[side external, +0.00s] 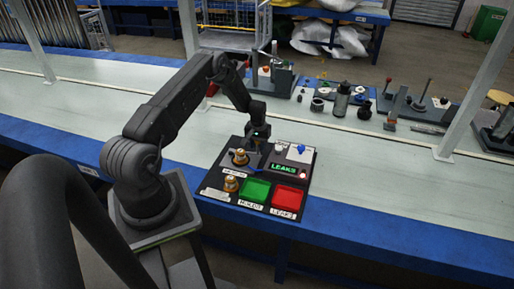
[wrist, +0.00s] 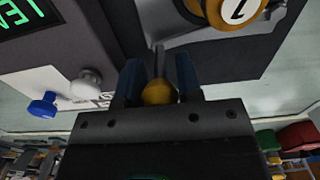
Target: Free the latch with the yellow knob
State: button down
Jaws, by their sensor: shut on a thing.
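My gripper (side external: 259,140) is low over the black board (side external: 312,165), at its back edge. In the wrist view, its two dark fingers (wrist: 159,84) are shut on the yellow knob (wrist: 158,92), which sits between them. A thin grey lever (wrist: 158,58) runs from the knob toward a fixture with a brass-coloured part (wrist: 238,10). The brass part also shows in the side view (side external: 240,157), just left of my gripper. The yellow knob is hidden in the side view, and whether the latch is free cannot be told.
A white knob (wrist: 87,82) and a blue knob (wrist: 42,105) stand beside my gripper. Other fixtures stand behind on the bench.

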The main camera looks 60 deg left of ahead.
jog(key=a+n, duration=0.1)
jog(key=n, duration=0.1)
jog(key=w+a+n, duration=0.1)
jog(key=a, duration=0.1)
jog(key=w+a+n, duration=0.1)
jog(key=a+n, duration=0.1)
jog(key=shift+a+n, duration=0.15)
jog(key=shift+n, duration=0.15)
jog(key=shift+s+a+n, duration=0.1)
jog(key=shift+a+n, duration=1)
jog(key=shift+s+a+n, duration=0.15)
jog(key=shift+a+n, duration=0.8)
jog(key=shift+n, duration=0.05)
jog(key=shift+a, duration=0.1)
jog(key=c, duration=0.8)
grip_release()
notch_tip(320, 180, up, 14)
jog(key=shift+f, duration=0.1)
